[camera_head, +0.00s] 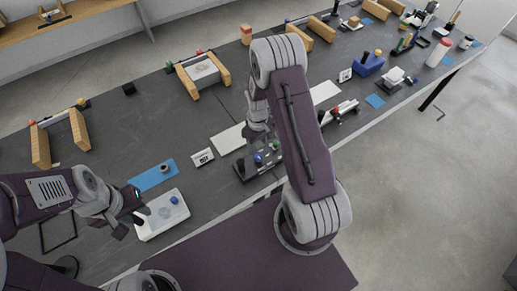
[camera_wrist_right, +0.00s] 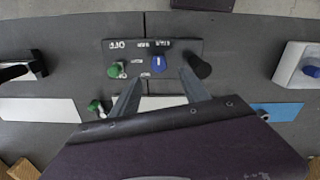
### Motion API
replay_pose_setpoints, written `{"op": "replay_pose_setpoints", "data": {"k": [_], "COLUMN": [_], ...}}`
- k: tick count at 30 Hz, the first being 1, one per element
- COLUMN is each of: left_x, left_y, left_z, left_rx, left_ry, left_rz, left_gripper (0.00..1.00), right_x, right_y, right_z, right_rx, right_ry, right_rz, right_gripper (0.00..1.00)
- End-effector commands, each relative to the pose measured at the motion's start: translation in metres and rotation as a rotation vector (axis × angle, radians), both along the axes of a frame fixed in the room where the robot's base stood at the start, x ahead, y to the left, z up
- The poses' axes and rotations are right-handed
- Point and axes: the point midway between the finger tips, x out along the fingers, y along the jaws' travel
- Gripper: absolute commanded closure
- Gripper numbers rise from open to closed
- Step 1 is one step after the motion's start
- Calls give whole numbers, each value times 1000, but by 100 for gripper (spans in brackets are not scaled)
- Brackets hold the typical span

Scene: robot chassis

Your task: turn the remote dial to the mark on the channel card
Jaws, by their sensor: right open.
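A dark panel (camera_wrist_right: 112,47) with white markings lies below my right gripper (camera_wrist_right: 161,75); it also shows in the head view (camera_head: 242,170). It carries a green knob (camera_wrist_right: 114,71), a blue dial (camera_wrist_right: 158,63) and a black knob (camera_wrist_right: 199,66). My right gripper is open, with the blue dial between its fingertips in the wrist view; contact cannot be told. A small white card (camera_head: 202,157) with black marks stands left of the panel. My left gripper (camera_head: 128,222) is beside a white box (camera_head: 160,225) with a blue knob (camera_head: 174,200); its opening is unclear.
A blue mat (camera_head: 153,175) with a small dark round object lies behind the white box. Wooden-sided fixtures (camera_head: 203,72) stand further back. A blue block (camera_head: 369,65), white papers and small items fill the right of the dark table. The table's front edge is close.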

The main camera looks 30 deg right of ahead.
Motion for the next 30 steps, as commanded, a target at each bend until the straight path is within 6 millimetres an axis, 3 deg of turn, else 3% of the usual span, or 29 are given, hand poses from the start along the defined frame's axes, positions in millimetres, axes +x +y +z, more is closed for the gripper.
{"op": "replay_pose_setpoints", "data": {"k": [7,15,19,29,30], "left_x": [0,0,0,0,0], "left_y": [0,0,0,0,0], "left_z": [5,19,22,22,22], "left_rx": [0,0,0,0,0], "left_ry": [0,0,0,0,0], "left_rz": [0,0,0,0,0], "left_gripper": [64,64,64,64,64], "right_x": [-1,-1,0,1,1], "right_y": [-1,-1,-1,-1,-1], "right_z": [-8,-62,-80,-90,-89], "right_rx": [0,1,0,0,0], "right_ry": [2,3,1,-2,-2], "right_rz": [-3,-2,-2,-2,-2], "right_gripper": [46,46,46,46,52]}}
